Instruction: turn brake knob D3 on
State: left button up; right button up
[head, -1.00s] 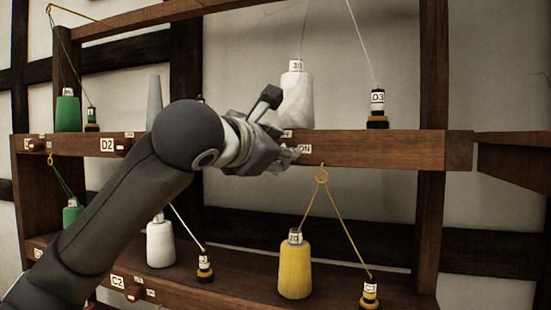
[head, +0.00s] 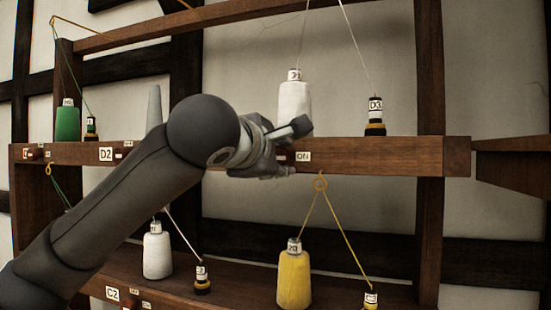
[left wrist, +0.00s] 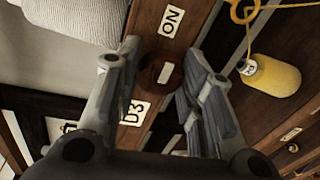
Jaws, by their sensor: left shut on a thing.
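Brake knob D3 (left wrist: 162,74) is a dark red-brown knob with a white mark on its face, on the wooden rail, seen in the left wrist view. My left gripper (left wrist: 162,72) has its two fingers on either side of the knob and is shut on it. The ON label (left wrist: 170,20) and the D3 label (left wrist: 133,112) lie on opposite sides of the knob. My right gripper is not in view.
A white yarn cone (head: 294,104) stands on the upper shelf just behind my gripper. The D3 bobbin (head: 375,118) stands to its right. Below are a yellow cone (head: 294,278) with yellow thread through a ring (head: 320,183), and a white cone (head: 157,252).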

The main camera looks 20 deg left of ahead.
pick_arm(q)
jog(key=shift+f, duration=0.1)
dwell(0.3)
jog(key=o, duration=1)
jog(key=shift+d, duration=0.1)
jog(key=s, duration=0.4)
jog(key=s+r, duration=0.1)
jog(key=s, duration=0.7)
jog(key=shift+a+r, duration=0.2)
jog(key=shift+r, duration=0.15)
